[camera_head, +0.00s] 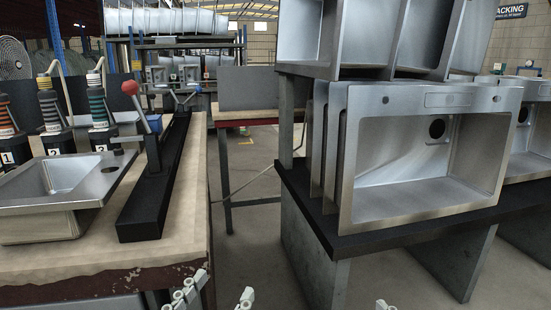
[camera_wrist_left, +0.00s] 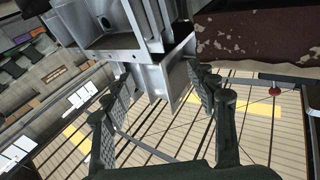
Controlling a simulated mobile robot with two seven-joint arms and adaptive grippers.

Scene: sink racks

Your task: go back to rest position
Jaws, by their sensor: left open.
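My left gripper (camera_head: 215,296) shows at the bottom edge of the head view, low in front of the worktable and the gap beside it. Only its pale finger parts are in the picture. In the left wrist view my left gripper (camera_wrist_left: 163,92) has its two dark fingers spread wide apart, with nothing held between them. Steel sinks (camera_wrist_left: 135,35) appear beyond the fingertips, apart from them. A small pale tip (camera_head: 383,304) at the bottom edge, right of centre, seems to belong to my right gripper; the rest of it is out of the picture.
A steel sink (camera_head: 65,180) lies on the worktable (camera_head: 180,225) at left, beside a black clamp bar (camera_head: 150,200) and numbered tools. At right, a black rack (camera_head: 330,238) holds several upright sinks (camera_head: 420,160). Between table and rack is open floor (camera_head: 250,245).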

